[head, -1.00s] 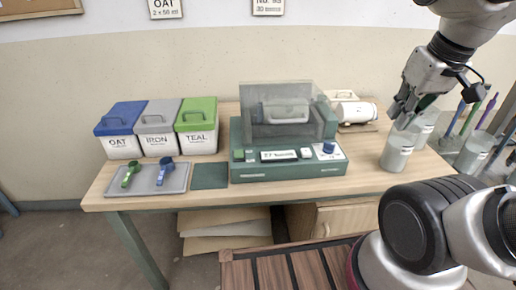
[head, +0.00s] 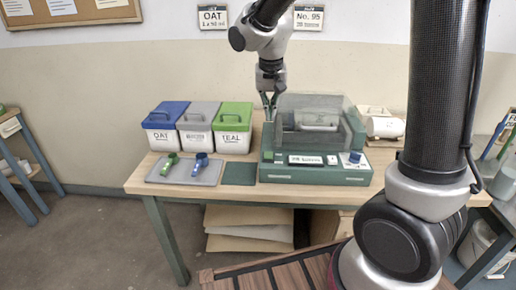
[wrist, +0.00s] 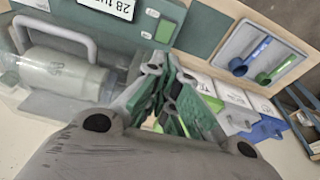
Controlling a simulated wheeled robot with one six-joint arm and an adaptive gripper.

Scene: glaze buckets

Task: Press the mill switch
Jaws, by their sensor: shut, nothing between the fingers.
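The green mill (head: 316,176) stands on the bench, with a clear hood (head: 343,120) over a pale jar (head: 316,122). My gripper (head: 269,113) points down by the hood's left side, above the panel's left end, shut and empty. In the wrist view, the fingers (wrist: 174,112) are seen close, with a green button (wrist: 165,31) beyond them.
Blue, grey and green-lidded buckets (head: 194,128) stand left of the mill. A grey tray (head: 157,179) with a green scoop and a blue scoop lies in front of them, beside a dark green mat (head: 239,174). A white roll-like object (head: 386,126) lies right of the mill.

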